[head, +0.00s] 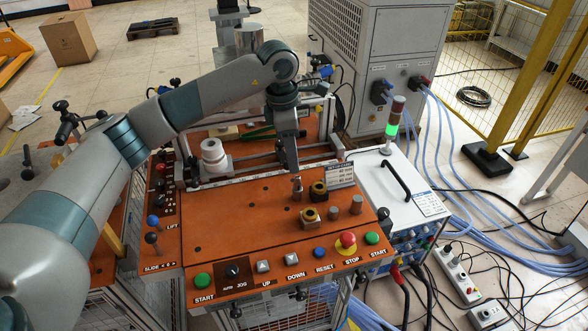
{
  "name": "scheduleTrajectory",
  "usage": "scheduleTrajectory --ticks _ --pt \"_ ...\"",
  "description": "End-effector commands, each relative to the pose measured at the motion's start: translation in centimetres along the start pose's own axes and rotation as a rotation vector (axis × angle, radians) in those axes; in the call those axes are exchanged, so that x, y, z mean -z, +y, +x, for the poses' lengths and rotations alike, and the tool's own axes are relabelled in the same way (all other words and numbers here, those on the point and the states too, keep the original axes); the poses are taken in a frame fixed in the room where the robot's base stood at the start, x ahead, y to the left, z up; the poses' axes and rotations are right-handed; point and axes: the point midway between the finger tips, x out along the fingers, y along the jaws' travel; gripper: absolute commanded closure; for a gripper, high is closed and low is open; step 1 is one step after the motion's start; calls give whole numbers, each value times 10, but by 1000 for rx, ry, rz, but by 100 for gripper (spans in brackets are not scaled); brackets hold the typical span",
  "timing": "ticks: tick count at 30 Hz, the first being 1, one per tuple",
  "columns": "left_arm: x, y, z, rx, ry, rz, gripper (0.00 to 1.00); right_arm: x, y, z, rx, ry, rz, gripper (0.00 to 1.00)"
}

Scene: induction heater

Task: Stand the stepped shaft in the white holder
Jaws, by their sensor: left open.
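My left gripper (295,176) points straight down over the orange table. It is open. A small upright grey metal piece, apparently the stepped shaft (297,191), stands right below or between its fingertips; I cannot tell if they touch. A white round stepped piece on a white base, apparently the white holder (212,153), stands at the back left of the table. The inside of its top is too small to make out. My right gripper is not in view.
Two black parts with brass-coloured centres (318,192) (310,216) stand close to the shaft. Two short grey cylinders (333,213) (357,204) stand to its right. A button panel with a red stop button (347,239) runs along the front edge. The table's left middle is clear.

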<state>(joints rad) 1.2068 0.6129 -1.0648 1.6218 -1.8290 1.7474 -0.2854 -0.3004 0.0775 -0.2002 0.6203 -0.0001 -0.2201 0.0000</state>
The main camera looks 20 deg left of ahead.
Motion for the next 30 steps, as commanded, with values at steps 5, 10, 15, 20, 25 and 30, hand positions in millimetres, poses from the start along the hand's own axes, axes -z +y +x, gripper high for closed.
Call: scheduleTrajectory --ticks 5,10,15,20,25,30 --pt "0 0 -6 0 0 0 59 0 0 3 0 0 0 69" --pt "0 0 -6 0 0 -1 59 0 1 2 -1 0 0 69" --pt "0 0 -6 0 0 -1 59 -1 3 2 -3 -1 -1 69" --pt "0 0 -6 0 0 -1 59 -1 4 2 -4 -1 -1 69" --pt "0 0 -8 0 0 -1 59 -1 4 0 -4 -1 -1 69" --pt "-2 0 -25 0 0 -1 59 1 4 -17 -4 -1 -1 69"
